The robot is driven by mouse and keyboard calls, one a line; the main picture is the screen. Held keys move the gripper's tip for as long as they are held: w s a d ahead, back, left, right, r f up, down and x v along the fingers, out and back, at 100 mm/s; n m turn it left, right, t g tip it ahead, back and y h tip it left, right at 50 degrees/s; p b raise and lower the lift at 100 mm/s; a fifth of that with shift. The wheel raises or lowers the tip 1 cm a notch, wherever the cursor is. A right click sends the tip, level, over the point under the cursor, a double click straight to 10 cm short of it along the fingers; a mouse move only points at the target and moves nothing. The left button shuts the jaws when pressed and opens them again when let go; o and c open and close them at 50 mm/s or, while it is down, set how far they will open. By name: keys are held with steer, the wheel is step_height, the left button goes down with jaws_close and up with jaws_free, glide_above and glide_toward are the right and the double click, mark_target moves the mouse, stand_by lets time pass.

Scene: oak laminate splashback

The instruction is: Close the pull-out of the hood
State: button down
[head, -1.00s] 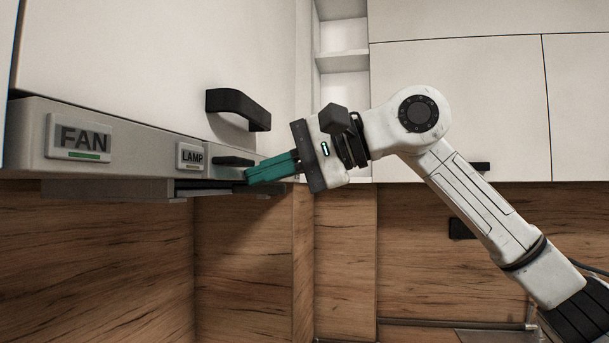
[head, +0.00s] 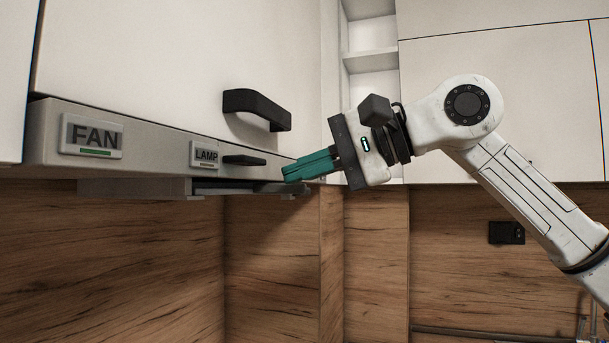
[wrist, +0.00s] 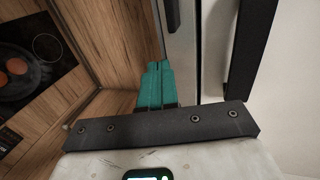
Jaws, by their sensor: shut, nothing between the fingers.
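The hood's grey front panel (head: 145,140) runs under the white cabinet in the head view, with a FAN label (head: 92,136), a LAMP label (head: 206,155) and a small dark handle (head: 245,160). Below it, the thin pull-out (head: 235,187) shows at the hood's underside; how far out it stands is hard to tell. My gripper (head: 286,174) has teal fingers, shut and empty, just right of the small handle near the panel's right end. In the wrist view the shut fingers (wrist: 157,68) point along the grey panel (wrist: 180,50). Contact cannot be told.
A large black cabinet handle (head: 257,107) juts out above the panel, and it also shows right of my fingers in the wrist view (wrist: 250,50). A cooktop (wrist: 30,70) with a pan lies below left. Wood splashback (head: 270,260) lines the wall beneath; the space below the hood is open.

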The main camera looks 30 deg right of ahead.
steer(key=b+v, duration=0.2)
steer(key=v, duration=0.8)
steer(key=shift+s, duration=0.15)
steer(key=shift+d, duration=0.15)
